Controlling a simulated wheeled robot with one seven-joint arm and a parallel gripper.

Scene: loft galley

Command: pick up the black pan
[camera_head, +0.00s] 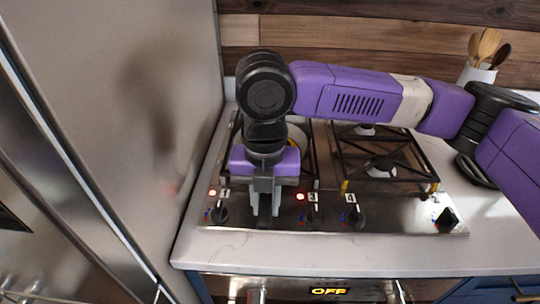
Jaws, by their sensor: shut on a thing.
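My gripper (265,208) points down over the front left of the stove, in front of the burners. Its grey fingers are shut on a narrow dark piece (263,222) by the control panel. I cannot tell whether this piece is the handle of the black pan or a stove knob. No pan body shows clearly. My arm and wrist cover most of the left burners. A pale rounded surface shows partly behind my wrist, and I cannot tell what it is.
The stove (400,222) has knobs along its front and two red lights lit. The right burner grate (380,165) is bare. A steel fridge (130,110) stands close on the left. A utensil holder (478,75) stands at the back right. The front counter strip (330,255) is clear.

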